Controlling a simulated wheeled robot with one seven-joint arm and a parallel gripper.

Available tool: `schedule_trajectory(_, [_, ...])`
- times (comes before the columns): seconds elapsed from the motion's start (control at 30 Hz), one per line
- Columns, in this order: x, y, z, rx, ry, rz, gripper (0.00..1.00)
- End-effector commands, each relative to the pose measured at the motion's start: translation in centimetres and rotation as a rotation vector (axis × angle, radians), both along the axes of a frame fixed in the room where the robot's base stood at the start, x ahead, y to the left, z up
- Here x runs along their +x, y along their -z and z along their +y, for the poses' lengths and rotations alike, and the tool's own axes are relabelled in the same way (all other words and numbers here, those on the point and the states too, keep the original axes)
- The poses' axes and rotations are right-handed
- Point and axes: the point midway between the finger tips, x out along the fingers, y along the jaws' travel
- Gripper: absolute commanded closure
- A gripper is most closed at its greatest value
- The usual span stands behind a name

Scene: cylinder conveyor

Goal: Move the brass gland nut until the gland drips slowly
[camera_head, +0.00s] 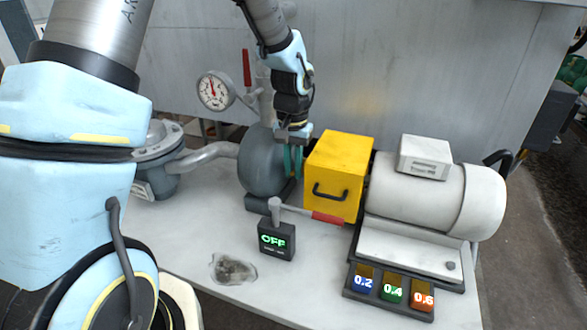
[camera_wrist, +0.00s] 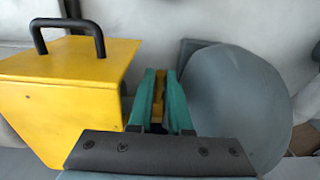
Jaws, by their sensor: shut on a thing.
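My gripper (camera_head: 292,160) is between the grey pump casing (camera_head: 262,165) and the yellow box (camera_head: 340,165). In the wrist view its two teal fingers (camera_wrist: 160,103) are closed on a brass-coloured part (camera_wrist: 161,80), which looks like the gland nut. Only a narrow strip of the nut shows between the fingers; the rest is hidden. In the head view the nut is hidden behind my gripper and cannot be made out. A small black display (camera_head: 277,240) in front of the pump reads OFF. No drops from the gland can be made out.
A gauge (camera_head: 214,90) stands behind the pump, beside a red lever (camera_head: 246,68). A tray (camera_head: 392,305) holds blocks marked 0.2, 0.4, 0.6. A wet-looking patch (camera_head: 232,268) marks the bench.

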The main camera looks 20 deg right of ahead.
Motion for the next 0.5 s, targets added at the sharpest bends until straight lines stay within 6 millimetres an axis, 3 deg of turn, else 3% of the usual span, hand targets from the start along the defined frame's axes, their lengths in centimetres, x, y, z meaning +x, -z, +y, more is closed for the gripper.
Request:
schedule_trajectory(0.13, [-0.07,0.94,0.13,-0.047,0.000,-0.052,1.00])
schedule_trajectory(0.5, [-0.21,0.75,0.18,-0.082,0.000,-0.086,1.00])
